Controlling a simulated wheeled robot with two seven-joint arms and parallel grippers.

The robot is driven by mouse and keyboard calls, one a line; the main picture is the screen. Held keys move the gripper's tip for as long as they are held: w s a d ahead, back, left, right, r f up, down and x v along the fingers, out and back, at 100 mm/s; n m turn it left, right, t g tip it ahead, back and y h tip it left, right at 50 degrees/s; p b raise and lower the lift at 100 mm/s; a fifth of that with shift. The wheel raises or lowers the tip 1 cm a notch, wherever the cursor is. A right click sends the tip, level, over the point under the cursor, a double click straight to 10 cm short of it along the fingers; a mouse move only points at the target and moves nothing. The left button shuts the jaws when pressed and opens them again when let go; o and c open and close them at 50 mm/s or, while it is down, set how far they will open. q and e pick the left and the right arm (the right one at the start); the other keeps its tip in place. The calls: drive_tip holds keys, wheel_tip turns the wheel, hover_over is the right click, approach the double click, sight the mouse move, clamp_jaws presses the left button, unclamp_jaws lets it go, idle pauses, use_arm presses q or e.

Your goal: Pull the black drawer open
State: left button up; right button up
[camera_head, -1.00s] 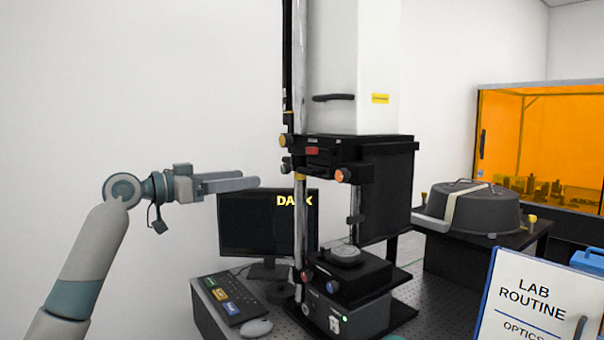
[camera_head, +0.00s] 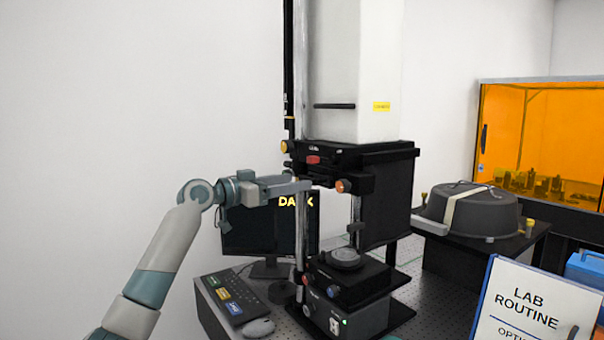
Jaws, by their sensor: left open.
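The black drawer (camera_head: 328,172) appears to be the dark front part of the black housing (camera_head: 385,195) under the white column of the instrument. A red part (camera_head: 313,160) and orange-ended knobs show around it. My left gripper (camera_head: 306,186) comes in from the left and is open. Its fingertips are just left of the drawer front, near its lower left side, beside the vertical metal post. I cannot tell whether they touch it. No gap shows that would mark the drawer as pulled out. My right gripper is out of view.
A monitor (camera_head: 258,228) stands behind and below my left gripper, with a keyboard (camera_head: 238,298) and a mouse (camera_head: 258,328) in front. A stage (camera_head: 345,258) sits below the housing. A sign (camera_head: 525,305) stands at lower right. Free air lies left of the instrument.

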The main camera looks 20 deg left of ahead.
use_arm(q)
drive_tip(key=shift+p+x, duration=0.6)
drive_tip(key=shift+x, duration=1.3)
drive_tip(key=c, duration=1.2)
drive_tip(key=b+v, duration=0.6)
drive_tip(key=v, duration=1)
drive_tip(key=shift+s+a+b, duration=0.15)
drive_tip(key=shift+s+b, duration=0.1)
drive_tip(key=shift+b, duration=0.05)
drive_tip(key=shift+f, duration=0.1)
drive_tip(key=o, duration=1.2)
